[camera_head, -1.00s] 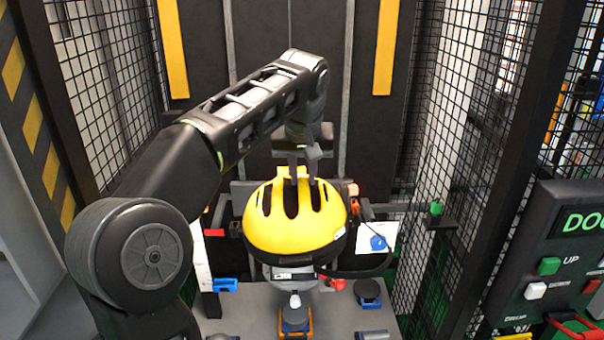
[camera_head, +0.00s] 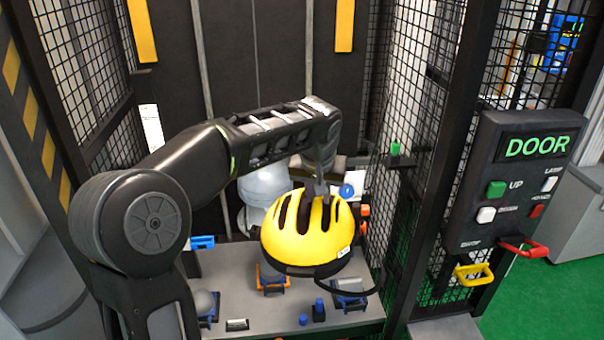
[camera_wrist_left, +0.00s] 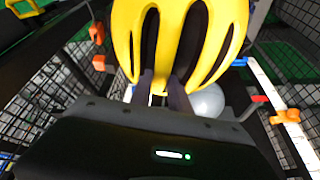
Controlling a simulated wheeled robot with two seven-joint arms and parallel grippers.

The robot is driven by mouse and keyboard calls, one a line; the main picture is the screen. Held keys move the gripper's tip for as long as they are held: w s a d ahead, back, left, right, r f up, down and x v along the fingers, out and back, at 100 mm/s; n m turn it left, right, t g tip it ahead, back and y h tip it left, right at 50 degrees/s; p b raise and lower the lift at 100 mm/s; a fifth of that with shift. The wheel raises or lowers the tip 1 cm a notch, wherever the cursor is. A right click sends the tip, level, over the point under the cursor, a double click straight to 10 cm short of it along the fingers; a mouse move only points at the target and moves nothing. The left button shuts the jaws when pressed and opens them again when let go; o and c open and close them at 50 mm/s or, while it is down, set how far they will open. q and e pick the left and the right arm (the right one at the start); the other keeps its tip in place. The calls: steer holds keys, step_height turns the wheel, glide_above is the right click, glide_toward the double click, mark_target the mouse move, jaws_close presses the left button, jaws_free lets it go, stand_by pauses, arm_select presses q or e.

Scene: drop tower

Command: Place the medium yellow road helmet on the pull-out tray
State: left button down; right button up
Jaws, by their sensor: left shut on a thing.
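The yellow helmet (camera_head: 306,236), with long dark vents and a black lower rim, hangs from my left gripper (camera_head: 317,188). The gripper is shut on the helmet's shell at a vent edge near its top. In the left wrist view the helmet (camera_wrist_left: 180,40) fills the upper middle, with the two fingers (camera_wrist_left: 165,88) reaching into its vents. A black strap hangs at its lower right. The helmet is in front of a grey-white headform (camera_head: 265,185) and over a grey tray-like surface (camera_head: 240,308). I cannot tell the exact gap below it. My right gripper is not in view.
Orange-and-blue fixtures (camera_head: 273,281), a blue-grey block (camera_head: 350,293) and small blue pieces (camera_head: 319,310) stand on the grey surface. Black mesh walls flank it. A control panel reading DOOR (camera_head: 522,185) stands at right, with a yellow handle (camera_head: 474,274) and a red handle (camera_head: 522,249).

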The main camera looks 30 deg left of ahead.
mark_target(342, 248)
arm_select(q)
steer(key=s+d+f+m+h+b, duration=0.1)
steer(key=s+d+f+m+b, duration=0.1)
steer(key=d+f, duration=0.5)
steer(key=s+d+f+m+h+b, duration=0.1)
steer(key=d+f+b, duration=0.3)
steer(key=f, duration=1)
steer(key=s+d+m, duration=0.1)
steer(key=d, duration=0.1)
steer(key=shift+s+d, duration=0.4)
